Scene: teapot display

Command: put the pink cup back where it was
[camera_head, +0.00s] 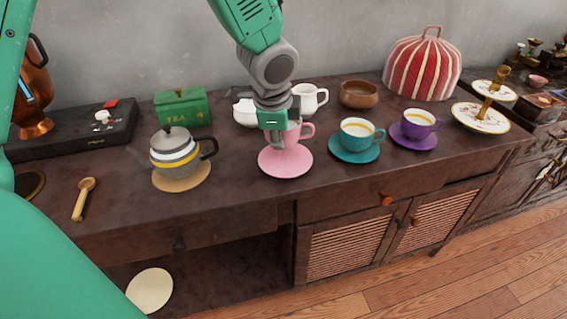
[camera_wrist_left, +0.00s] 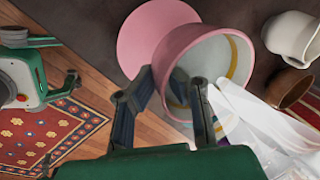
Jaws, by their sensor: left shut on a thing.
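The pink cup (camera_head: 294,131) is at the pink saucer (camera_head: 286,163), over its back part in the head view. I cannot tell whether its base touches the saucer. My left gripper (camera_head: 272,122) comes down from above and is shut on the cup's wall. In the left wrist view the cup (camera_wrist_left: 180,48) shows its pale inside with a yellow band, with one finger outside the rim and one by its opening. The saucer (camera_wrist_left: 135,35) shows beyond it. A green and dark part of mine at the left edge there may be my right gripper; its jaws are unclear.
A teal cup (camera_head: 356,132) on a teal saucer stands to the right, then a purple cup (camera_head: 418,118) on its saucer. White pots (camera_head: 309,98) stand close behind. A grey teapot (camera_head: 174,147) is left. The dresser top in front of the pink saucer is narrow.

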